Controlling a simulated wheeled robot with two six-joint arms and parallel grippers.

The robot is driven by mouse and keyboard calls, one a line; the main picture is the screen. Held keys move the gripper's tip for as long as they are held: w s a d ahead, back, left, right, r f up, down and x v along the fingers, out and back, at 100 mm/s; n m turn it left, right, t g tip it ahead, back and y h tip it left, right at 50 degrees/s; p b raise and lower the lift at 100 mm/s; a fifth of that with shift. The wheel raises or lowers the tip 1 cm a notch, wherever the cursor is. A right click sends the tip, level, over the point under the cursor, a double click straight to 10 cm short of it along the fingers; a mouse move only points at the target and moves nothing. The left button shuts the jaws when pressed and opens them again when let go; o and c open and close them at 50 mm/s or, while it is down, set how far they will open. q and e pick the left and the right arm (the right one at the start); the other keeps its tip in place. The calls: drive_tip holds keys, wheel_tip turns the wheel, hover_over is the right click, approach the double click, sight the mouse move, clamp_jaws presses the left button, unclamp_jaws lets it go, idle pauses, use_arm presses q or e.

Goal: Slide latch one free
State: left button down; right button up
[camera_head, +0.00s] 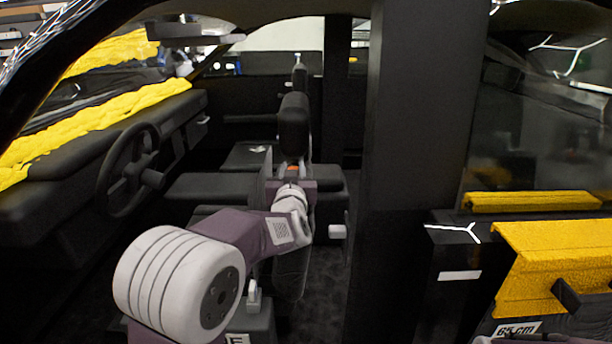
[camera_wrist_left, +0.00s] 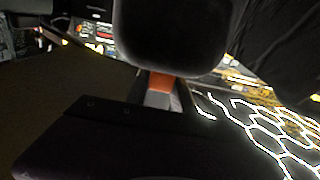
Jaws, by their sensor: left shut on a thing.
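My left arm reaches from the bottom of the head view into the car cabin. My left gripper (camera_head: 292,180) is at its far end, just below a black rounded, headrest-like piece (camera_head: 293,125). A small orange piece (camera_head: 292,170) shows between them. In the left wrist view, the orange piece (camera_wrist_left: 161,84) with a grey part below it sits under the black rounded piece (camera_wrist_left: 172,35). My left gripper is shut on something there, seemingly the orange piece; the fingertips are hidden. I cannot make out latch one. My right gripper is not in view.
A steering wheel (camera_head: 130,170) and dashboard (camera_head: 60,195) lie to the left. A thick dark pillar (camera_head: 400,150) stands right of the arm. Yellow pieces (camera_head: 555,265) lie at the right, near a window pane (camera_head: 540,130). Dark floor (camera_head: 325,290) shows beside the arm.

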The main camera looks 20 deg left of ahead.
use_arm(q)
drive_tip(key=shift+d+f, duration=0.1)
drive_tip(key=shift+f, duration=0.05)
drive_tip(key=c, duration=1.1)
unclamp_jaws()
drive_tip(key=shift+s, duration=0.2)
drive_tip(key=shift+s, duration=0.1)
drive_tip(key=p+v, duration=0.1)
drive_tip(key=v, duration=0.7)
drive_tip(key=shift+s+d+p, duration=0.1)
drive_tip(key=shift+s+p, duration=0.2)
drive_tip(key=shift+s, duration=0.1)
